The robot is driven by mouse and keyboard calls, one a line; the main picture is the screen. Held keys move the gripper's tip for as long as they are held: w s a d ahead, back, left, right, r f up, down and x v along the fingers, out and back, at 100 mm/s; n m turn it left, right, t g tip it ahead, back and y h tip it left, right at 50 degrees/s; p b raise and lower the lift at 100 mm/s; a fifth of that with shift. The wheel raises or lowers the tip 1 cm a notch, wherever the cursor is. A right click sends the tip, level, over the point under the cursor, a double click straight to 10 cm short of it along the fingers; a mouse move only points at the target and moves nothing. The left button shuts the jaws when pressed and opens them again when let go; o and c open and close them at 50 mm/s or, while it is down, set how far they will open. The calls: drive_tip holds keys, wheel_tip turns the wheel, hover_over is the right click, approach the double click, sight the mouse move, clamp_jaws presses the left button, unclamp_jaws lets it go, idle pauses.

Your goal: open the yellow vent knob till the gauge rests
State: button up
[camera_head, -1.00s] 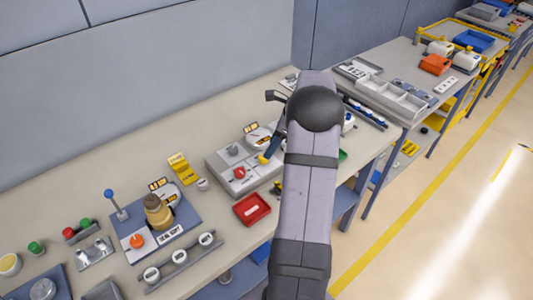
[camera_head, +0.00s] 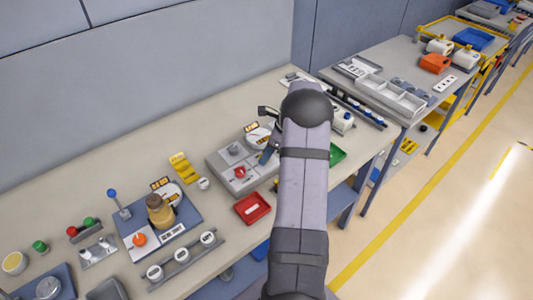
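A grey unit (camera_head: 216,164) stands mid-bench with a red knob (camera_head: 240,172), a grey knob (camera_head: 234,150) and a round white gauge (camera_head: 257,135) at its back right. The yellow vent knob does not show now; the spot where yellow showed earlier is covered by my gripper. Whether the fingers touch or hold anything is hidden.
A red tray (camera_head: 268,208) lies in front of the unit, and a green tray (camera_head: 337,154) lies right of my arm.

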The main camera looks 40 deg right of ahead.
drive_tip(key=shift+n, duration=0.3)
drive_tip(key=n, duration=0.2)
drive_tip(key=n+g+y, duration=0.1)
drive_tip(key=n, duration=0.1)
drive_tip(key=shift+w+d+g, duration=0.2)
drive_tip(key=shift+g, duration=0.1)
drive_tip(key=n+g, duration=0.1)
drive_tip(key=n, duration=0.2)
drive_tip(key=n+g, duration=0.1)
drive_tip(key=n, duration=0.2)
drive_tip(key=shift+w+y, duration=0.2)
drive_tip(key=shift+y, duration=0.2)
drive_tip(key=shift+r, duration=0.1)
drive_tip(key=o, duration=1)
drive_tip(key=shift+o, duration=0.2)
